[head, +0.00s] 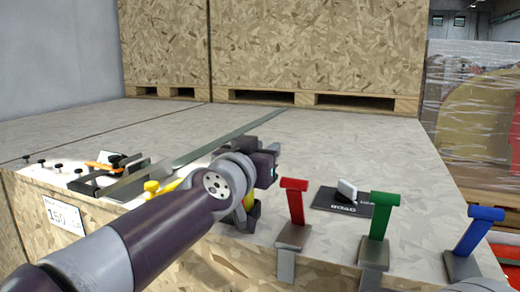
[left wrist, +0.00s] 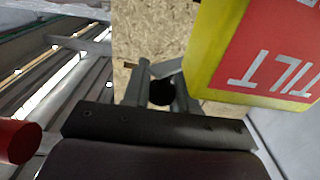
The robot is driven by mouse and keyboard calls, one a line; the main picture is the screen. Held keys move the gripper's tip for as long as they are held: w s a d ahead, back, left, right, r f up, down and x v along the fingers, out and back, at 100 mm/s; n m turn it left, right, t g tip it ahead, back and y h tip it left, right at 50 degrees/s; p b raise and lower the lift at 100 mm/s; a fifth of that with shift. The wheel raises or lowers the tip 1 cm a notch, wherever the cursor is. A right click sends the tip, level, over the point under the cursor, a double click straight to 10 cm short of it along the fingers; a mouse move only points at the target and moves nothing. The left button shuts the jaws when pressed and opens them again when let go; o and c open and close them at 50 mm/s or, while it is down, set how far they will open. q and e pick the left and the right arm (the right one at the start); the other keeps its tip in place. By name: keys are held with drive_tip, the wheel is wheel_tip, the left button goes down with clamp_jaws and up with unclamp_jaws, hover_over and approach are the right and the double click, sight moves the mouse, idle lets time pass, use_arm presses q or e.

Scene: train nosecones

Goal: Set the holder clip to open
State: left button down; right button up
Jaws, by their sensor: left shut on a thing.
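My left gripper (head: 268,168) reaches in from the left above the front edge of the crate top. It also shows in the left wrist view (left wrist: 160,92), with its fingers around a dark round piece (left wrist: 161,93). The rest of the held piece is hidden. A yellow part (head: 254,212) shows just below the gripper in the head view, partly covered by my arm. Upright clamp-like pieces with red (head: 295,203), green (head: 380,214) and blue (head: 477,230) handles stand along the front edge to the right. I cannot tell which part is the holder clip. My right gripper is out of view.
A small light switch-like piece (head: 346,190) stands on a black labelled plate (head: 330,204). A black and orange device (head: 108,170) and several small knobs lie at the left. Wooden crates (head: 310,45) stand behind. The middle of the crate top (head: 340,140) is clear.

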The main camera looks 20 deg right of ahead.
use_arm(q)
drive_tip(key=shift+a+r, duration=0.1)
drive_tip(key=shift+r, duration=0.15)
drive_tip(key=c, duration=1)
unclamp_jaws()
drive_tip(key=shift+o, duration=0.2)
drive_tip(key=shift+s+f, duration=0.1)
drive_tip(key=b+v, duration=0.1)
drive_tip(key=v, duration=1.1)
drive_tip(key=shift+s+a, duration=0.2)
drive_tip(key=shift+s, duration=0.1)
